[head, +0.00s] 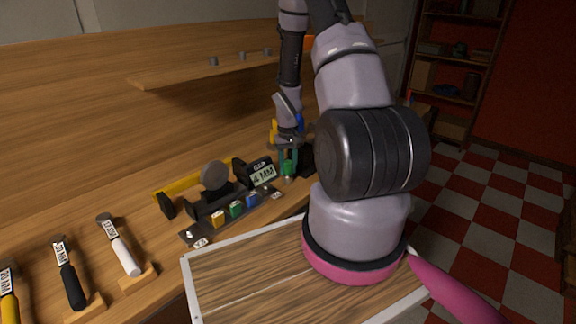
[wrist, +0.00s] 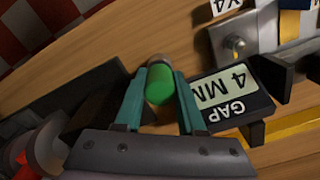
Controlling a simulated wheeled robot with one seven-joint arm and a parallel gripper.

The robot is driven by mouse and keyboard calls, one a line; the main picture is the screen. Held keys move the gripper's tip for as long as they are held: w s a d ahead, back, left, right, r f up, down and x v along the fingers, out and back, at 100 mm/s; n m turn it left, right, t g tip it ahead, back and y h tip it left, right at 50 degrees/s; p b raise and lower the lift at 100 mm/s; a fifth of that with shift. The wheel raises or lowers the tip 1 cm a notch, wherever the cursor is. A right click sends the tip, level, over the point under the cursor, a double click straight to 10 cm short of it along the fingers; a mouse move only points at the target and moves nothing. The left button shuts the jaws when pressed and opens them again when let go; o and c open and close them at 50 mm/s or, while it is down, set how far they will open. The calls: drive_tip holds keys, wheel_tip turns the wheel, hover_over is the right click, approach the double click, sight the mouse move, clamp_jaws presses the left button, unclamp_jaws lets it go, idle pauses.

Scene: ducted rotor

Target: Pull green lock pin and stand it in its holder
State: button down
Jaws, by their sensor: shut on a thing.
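The green lock pin (wrist: 160,86) sits between the two teal fingers of my gripper (wrist: 158,94) in the wrist view, with a grey end showing beyond the green part. In the head view the green pin (head: 288,168) shows low between the fingers of my gripper (head: 288,159), just above or at the bench. The gripper is shut on the pin. I cannot tell whether the pin's lower end is free or seated in something. No pin holder can be made out with certainty.
A "GAP 4 MM" display (head: 262,173) stands close beside the gripper. Left of it are a dark strip with coloured blocks (head: 236,210) and a black-and-yellow fixture with a grey disc (head: 214,176). Labelled tools (head: 120,248) lie at the front left. A shelf (head: 200,72) overhangs behind.

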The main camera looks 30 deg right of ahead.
sight(288, 161)
drive_tip(key=shift+f, duration=0.2)
drive_tip(key=shift+c, duration=2.1)
unclamp_jaws()
drive_tip(key=shift+r, duration=0.15)
wheel_tip(288, 161, up, 11)
drive_tip(key=shift+f, duration=0.2)
